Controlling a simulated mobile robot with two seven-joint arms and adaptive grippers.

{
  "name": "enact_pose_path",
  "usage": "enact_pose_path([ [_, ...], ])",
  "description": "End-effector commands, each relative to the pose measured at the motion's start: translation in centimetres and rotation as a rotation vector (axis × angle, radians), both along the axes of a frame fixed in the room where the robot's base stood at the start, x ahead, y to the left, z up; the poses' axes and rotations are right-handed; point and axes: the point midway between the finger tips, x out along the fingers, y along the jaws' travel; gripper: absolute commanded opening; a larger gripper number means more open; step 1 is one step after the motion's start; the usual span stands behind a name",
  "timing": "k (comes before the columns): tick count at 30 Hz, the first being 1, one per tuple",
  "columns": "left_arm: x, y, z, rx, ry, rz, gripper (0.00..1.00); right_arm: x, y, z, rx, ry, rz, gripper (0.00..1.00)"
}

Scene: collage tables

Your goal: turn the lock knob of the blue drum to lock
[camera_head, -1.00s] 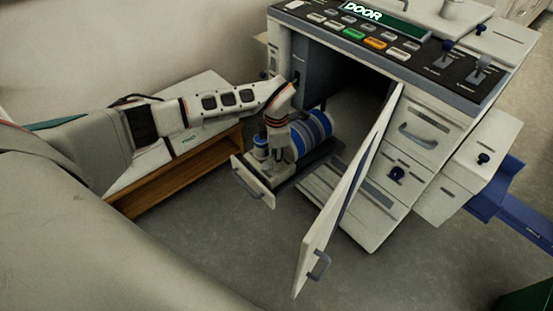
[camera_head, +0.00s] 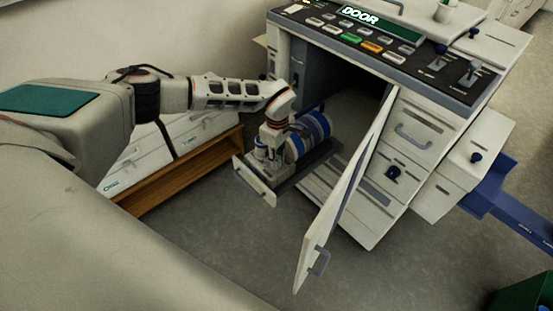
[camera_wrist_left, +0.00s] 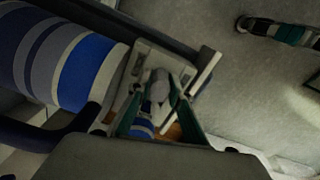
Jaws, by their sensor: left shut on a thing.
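The blue drum (camera_head: 316,128), striped blue, white and grey, lies on a pulled-out drawer (camera_head: 262,188) in front of the open copier. It fills the left of the left wrist view (camera_wrist_left: 88,72). My left gripper (camera_head: 266,158) points down at the drum's front end. In the left wrist view its fingers (camera_wrist_left: 155,108) are closed around a small part at the drum's end, which I take to be the lock knob (camera_wrist_left: 160,86). The fingers hide much of the knob, and I cannot read its lock position. My right gripper is not in view.
The copier door (camera_head: 340,200) stands open to the right of the drawer. A wooden-edged shelf unit (camera_head: 185,172) stands to the left, under my left arm. The control panel (camera_head: 375,40) is above the opening. The floor in front is clear.

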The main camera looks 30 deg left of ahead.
Motion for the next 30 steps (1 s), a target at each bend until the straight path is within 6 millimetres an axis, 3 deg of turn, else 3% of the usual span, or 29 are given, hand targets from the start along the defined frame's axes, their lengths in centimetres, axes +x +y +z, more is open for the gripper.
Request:
enact_pose_path([
  [18, 0.2, 0.01, 0.06, 0.003, -0.002, -0.54, 0.0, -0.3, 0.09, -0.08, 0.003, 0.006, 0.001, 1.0],
  [30, 0.19, -0.11, 0.03, 0.0, -0.002, -0.704, 0.0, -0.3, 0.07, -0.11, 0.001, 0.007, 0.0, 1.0],
])
